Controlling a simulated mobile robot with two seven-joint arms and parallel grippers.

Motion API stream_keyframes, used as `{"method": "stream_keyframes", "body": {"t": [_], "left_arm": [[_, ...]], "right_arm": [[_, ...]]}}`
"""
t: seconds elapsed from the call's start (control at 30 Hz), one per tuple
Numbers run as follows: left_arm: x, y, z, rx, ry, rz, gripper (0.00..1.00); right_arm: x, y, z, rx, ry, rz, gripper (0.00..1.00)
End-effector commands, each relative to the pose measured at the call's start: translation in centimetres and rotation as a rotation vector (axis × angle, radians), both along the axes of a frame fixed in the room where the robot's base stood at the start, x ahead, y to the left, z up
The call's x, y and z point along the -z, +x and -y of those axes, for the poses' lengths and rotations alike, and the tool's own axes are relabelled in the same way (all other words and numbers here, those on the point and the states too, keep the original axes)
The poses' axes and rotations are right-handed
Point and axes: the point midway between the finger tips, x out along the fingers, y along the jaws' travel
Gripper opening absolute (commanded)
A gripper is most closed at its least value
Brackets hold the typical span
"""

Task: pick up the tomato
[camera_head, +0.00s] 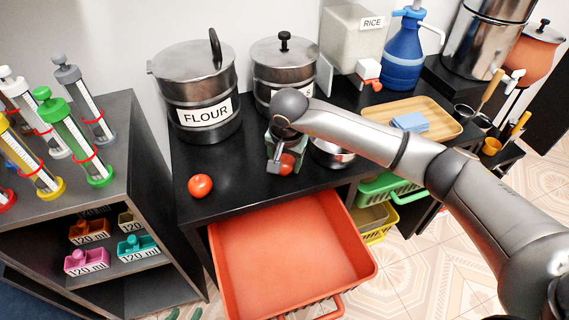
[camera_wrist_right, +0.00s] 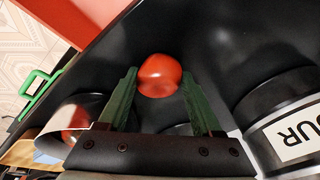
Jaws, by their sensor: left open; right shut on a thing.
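A red tomato (camera_head: 287,164) is between the fingers of my right gripper (camera_head: 283,158), low over the black counter beside the small metal pan. In the right wrist view this tomato (camera_wrist_right: 159,77) sits between the green fingertips (camera_wrist_right: 160,92), with a finger on each side. My right gripper is shut on it. I cannot tell whether it still touches the counter. A second red tomato (camera_head: 200,186) rests on the counter to the left, near the front edge. My left gripper is not in view.
An open orange drawer (camera_head: 290,255) juts out below the counter. A FLOUR canister (camera_head: 196,95) and a second metal canister (camera_head: 284,68) stand behind. The small pan (camera_head: 332,154) is close to the right gripper. The counter around the left tomato is clear.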

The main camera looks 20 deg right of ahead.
Motion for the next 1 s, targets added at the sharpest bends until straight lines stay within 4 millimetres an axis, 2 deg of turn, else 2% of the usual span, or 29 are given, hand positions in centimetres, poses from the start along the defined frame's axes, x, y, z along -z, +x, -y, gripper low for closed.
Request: {"method": "stream_keyframes", "body": {"t": [0.03, 0.1, 0.47, 0.7, 0.83, 1.0], "left_arm": [[0.0, 0.1, 0.0, 0.001, 0.000, 0.002, 0.51], [-0.1, 0.1, 0.0, 0.000, 0.000, 0.003, 0.51], [-0.2, 0.1, 0.1, 0.001, -0.001, 0.003, 0.51], [-0.5, 0.1, 0.1, 0.002, -0.001, 0.002, 0.51], [-0.8, 0.0, 0.1, 0.002, -0.002, 0.001, 0.51], [-1.1, -0.1, 0.2, 0.003, -0.004, -0.002, 0.51]], "right_arm": [[0.0, 0.0, 0.0, 0.000, 0.000, 0.000, 0.16], [0.0, 0.0, 0.0, 0.000, 0.000, 0.000, 0.08], [-0.6, 0.1, 0.0, 0.000, 0.001, 0.002, 0.08], [-3.7, -0.1, 0.1, -0.001, 0.000, 0.004, 0.08], [-5.7, -1.9, 0.4, -0.002, -0.001, 0.005, 0.08], [-9.1, -4.7, 0.9, -0.003, -0.001, 0.005, 0.08]]}}
